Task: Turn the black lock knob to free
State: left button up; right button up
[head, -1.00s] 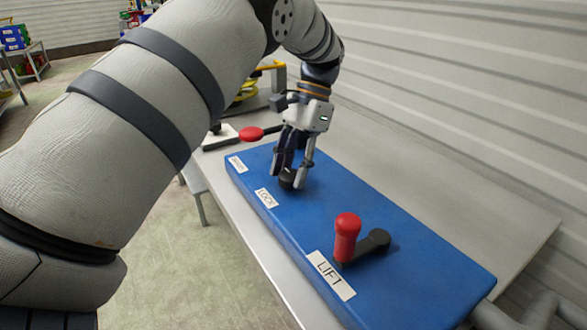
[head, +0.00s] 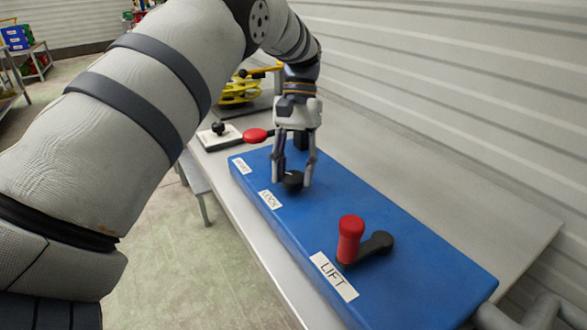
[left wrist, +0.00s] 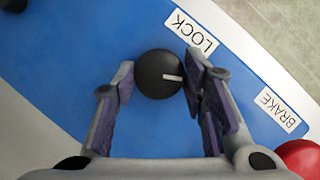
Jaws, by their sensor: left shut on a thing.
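The black lock knob (head: 293,181) is a round dark knob on the blue panel (head: 345,205), beside the LOCK label (head: 270,200). My left gripper (head: 293,184) points down over it, one finger on each side, and is shut on the knob. In the left wrist view the knob (left wrist: 152,76) sits between the fingertips of my left gripper (left wrist: 160,78). A short white line on its top points right, towards the right-hand finger. The LOCK label (left wrist: 191,31) lies just beyond. My right gripper is not in view.
A red-handled lever (head: 350,240) stands on the panel near the LIFT label (head: 333,276). A red brake knob (head: 256,135) is past the far end. A yellow reel (head: 240,91) stands farther back. A corrugated wall (head: 480,90) rises on the right.

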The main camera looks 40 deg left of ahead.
pick_arm(q)
jog(key=shift+f, duration=0.15)
jog(key=o, duration=1.2)
jog(key=shift+c, duration=0.2)
jog(key=v, duration=0.7)
jog(key=shift+r, duration=0.35)
